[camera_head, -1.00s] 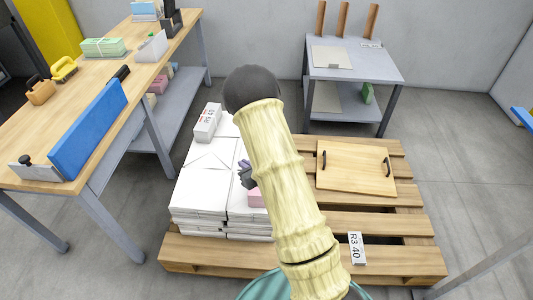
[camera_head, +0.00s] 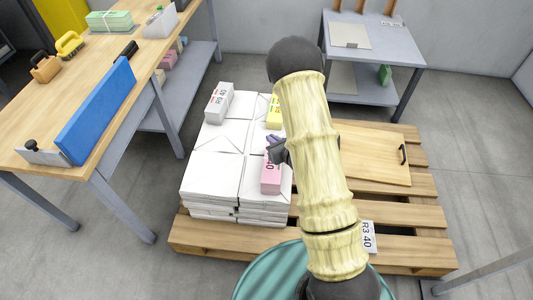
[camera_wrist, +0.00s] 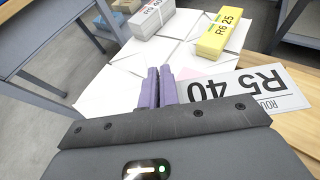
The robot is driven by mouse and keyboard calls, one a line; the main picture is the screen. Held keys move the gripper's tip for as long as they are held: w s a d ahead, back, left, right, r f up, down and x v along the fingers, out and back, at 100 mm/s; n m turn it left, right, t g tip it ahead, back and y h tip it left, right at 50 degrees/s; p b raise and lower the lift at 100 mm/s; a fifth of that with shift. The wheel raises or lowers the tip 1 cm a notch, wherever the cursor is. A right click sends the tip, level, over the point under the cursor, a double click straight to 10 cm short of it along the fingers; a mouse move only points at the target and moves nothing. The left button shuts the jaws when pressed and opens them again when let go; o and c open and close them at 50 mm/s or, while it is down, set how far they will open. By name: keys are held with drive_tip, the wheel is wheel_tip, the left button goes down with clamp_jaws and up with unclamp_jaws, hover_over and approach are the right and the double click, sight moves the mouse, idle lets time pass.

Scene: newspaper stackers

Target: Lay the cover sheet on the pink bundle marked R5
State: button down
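A pink bundle (camera_head: 270,179) lies at the front right of the white stacks, partly hidden by my arm; dark "40" lettering shows on it. In the wrist view, a pale label reading R5 40 (camera_wrist: 250,92) lies just right of my fingers, with a sliver of pink at its left end; I cannot tell if it is a loose sheet. My gripper (camera_head: 274,145) is at the bundle's far end, over the white stacks. Its purple fingers (camera_wrist: 160,75) are close together, with nothing visible between them. I cannot identify a separate cover sheet with certainty.
A grey bundle (camera_head: 219,103) and a yellow bundle (camera_head: 274,112) lie on the far stacks. The pallet (camera_head: 208,234) also bears a handled wooden board (camera_head: 375,155) and a lettered card (camera_head: 369,238). A workbench (camera_head: 105,45) stands left; a grey table (camera_head: 390,48) stands behind.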

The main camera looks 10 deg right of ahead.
sight(267, 175)
drive_tip(key=s+a+f+n+y+p, duration=0.1)
drive_tip(key=s+a+f+n+g+y+p, duration=0.1)
drive_tip(key=s+a+n+y+p, duration=0.1)
drive_tip(key=shift+a+f+g+p, duration=0.15)
drive_tip(key=shift+f+g+p, duration=0.15)
drive_tip(key=shift+f, duration=0.05)
drive_tip(key=s+r+n+g+y+p, duration=0.1)
drive_tip(key=n+g+p, duration=0.1)
drive_tip(key=s+r+n+g+y+p, duration=0.1)
drive_tip(key=n+g+y+p, duration=0.1)
drive_tip(key=n+p, duration=0.1)
drive_tip(key=s+r+n+g+y+p, duration=0.1)
drive_tip(key=n+g+y+p, duration=0.1)
drive_tip(key=g+p, duration=0.1)
drive_tip(key=shift+a+r+n, duration=0.1)
drive_tip(key=shift+r+n, duration=0.1)
drive_tip(key=shift+n, duration=0.1)
drive_tip(key=shift+r+p, duration=0.1)
drive_tip(key=shift+p, duration=0.3)
drive_tip(key=shift+y, duration=0.3)
drive_tip(key=shift+f+b, duration=2.25)
drive_tip(key=shift+f, duration=1.75)
drive_tip(key=shift+f+b, duration=0.3)
drive_tip(key=shift+f, duration=0.25)
drive_tip(key=c, duration=1.6)
unclamp_jaws()
